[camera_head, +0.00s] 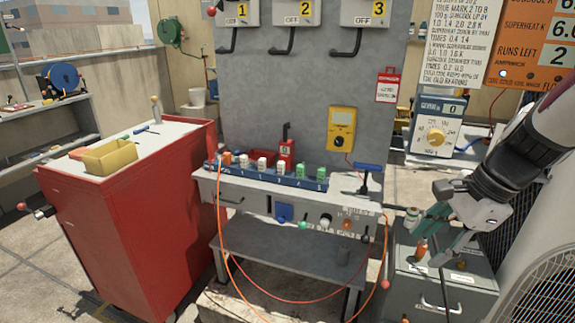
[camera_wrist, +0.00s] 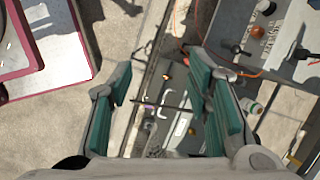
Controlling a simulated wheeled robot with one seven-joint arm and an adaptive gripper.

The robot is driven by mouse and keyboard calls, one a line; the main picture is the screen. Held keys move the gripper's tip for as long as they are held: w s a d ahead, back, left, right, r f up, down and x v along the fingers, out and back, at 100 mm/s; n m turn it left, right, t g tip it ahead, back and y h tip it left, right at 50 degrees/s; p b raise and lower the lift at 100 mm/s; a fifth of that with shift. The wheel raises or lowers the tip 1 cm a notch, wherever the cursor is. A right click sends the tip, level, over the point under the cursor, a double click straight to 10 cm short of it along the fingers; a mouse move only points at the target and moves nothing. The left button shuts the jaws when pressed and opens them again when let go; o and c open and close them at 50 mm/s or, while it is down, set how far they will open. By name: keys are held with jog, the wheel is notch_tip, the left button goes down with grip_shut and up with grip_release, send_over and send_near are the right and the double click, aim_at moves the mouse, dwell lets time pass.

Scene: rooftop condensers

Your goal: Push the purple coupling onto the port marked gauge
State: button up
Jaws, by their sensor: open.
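My gripper (camera_head: 432,238) hangs at the right, over the grey cabinet beside the bench. Its two teal fingers are apart with nothing held between them. I cannot make out a purple coupling for certain.
The grey cabinet (camera_head: 470,290) stands right of the bench. A blue rack (camera_head: 270,178) of coloured bottles and a blue-handled clamp (camera_head: 369,172) are on the bench. An orange hose (camera_head: 226,250) loops in front.

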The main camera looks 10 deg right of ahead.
jog(key=d+f+m+t+b, duration=0.1)
jog(key=d+f+m+b, duration=0.5)
jog(key=d+f+m, duration=0.65)
jog(key=s+d+f+m+t+b, duration=0.2)
jog(key=s+d+f+m+b, duration=0.35)
jog(key=f, duration=0.55)
jog(key=s+d+f+m+t+b, duration=0.1)
jog(key=s+d+f+m+b, duration=0.1)
jog(key=s+d+f+m, duration=0.5)
jog(key=shift+n, duration=0.7)
jog(key=b+x, duration=0.1)
jog(key=x, duration=0.5)
jog(key=d+b+x, duration=0.1)
jog(key=b+x, duration=0.1)
jog(key=x, duration=0.4)
jog(key=w+d+b+x, duration=0.1)
jog(key=b+x, duration=0.1)
jog(key=x, duration=0.4)
jog(key=shift+d, duration=0.2)
jog(key=shift+c, duration=0.2)
grip_shut()
